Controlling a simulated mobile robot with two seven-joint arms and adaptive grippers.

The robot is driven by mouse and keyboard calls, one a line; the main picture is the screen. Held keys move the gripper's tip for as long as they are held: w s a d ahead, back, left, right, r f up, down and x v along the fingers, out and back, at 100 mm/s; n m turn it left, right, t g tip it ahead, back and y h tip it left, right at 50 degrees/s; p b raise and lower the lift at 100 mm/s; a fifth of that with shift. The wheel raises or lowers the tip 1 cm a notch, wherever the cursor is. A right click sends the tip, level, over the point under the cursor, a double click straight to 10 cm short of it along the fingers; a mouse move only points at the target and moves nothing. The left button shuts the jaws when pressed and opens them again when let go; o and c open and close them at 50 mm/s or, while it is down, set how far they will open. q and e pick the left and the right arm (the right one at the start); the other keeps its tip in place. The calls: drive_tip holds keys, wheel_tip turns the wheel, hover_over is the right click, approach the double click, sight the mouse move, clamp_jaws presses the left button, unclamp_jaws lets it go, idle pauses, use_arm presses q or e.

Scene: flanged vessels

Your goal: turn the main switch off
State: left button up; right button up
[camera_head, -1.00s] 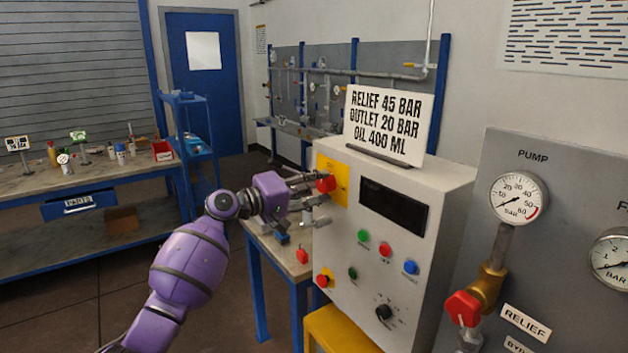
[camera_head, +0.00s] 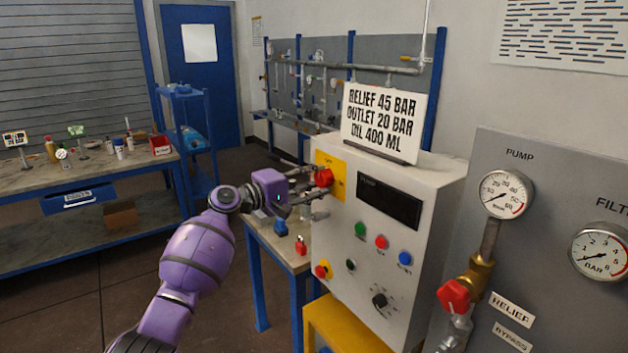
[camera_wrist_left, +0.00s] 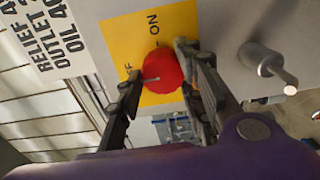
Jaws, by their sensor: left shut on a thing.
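The main switch is a red knob (camera_head: 324,178) on a yellow plate (camera_head: 338,191) at the upper left of the grey control cabinet's front. My left gripper (camera_head: 312,190) reaches it from the left and is shut on the knob. In the left wrist view the red knob (camera_wrist_left: 165,70) sits between the two fingers of the left gripper (camera_wrist_left: 160,88). The word ON shows above it; the other lettering is partly hidden, with an F visible. A pale mark on the knob points roughly left, toward the F. My right gripper is out of view.
The cabinet (camera_head: 430,200) carries a dark display (camera_head: 388,203), coloured buttons, a black dial (camera_head: 380,300) and a sign (camera_head: 384,122) on top. A small bench (camera_head: 275,250) with a red padlock (camera_head: 301,245) stands below my left gripper. A pump panel (camera_head: 545,180) is at the right.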

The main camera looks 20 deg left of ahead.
use_arm(q)
drive_tip(key=shift+r, duration=0.45)
drive_tip(key=o, duration=1.1)
drive_tip(key=shift+c, duration=0.2)
drive_tip(key=shift+f, duration=0.15)
drive_tip(key=v, duration=1.2)
drive_tip(key=shift+w+a, duration=0.1)
